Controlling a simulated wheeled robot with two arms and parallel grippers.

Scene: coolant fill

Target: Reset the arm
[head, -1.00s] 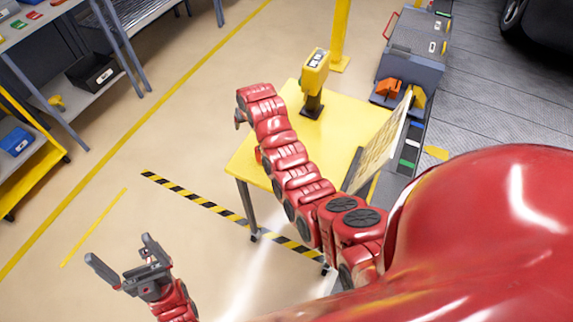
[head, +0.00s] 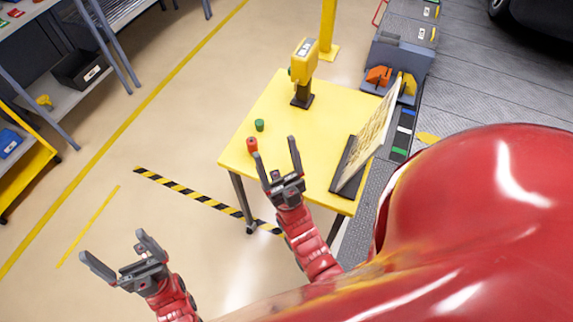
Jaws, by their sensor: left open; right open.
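My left gripper (head: 115,257) is open and empty, over the floor at the lower left of the head view. My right gripper (head: 278,160) is open with nothing between its fingers. In the picture it overlaps the front edge of the yellow table (head: 290,125). Most of my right arm behind the wrist is hidden by my red body at the lower right.
On the table are a small red cap-like piece (head: 252,145), a green one (head: 259,125), a yellow device on a black stand (head: 304,68) and a tilted board (head: 368,140). A shelf (head: 70,98) stands at the left.

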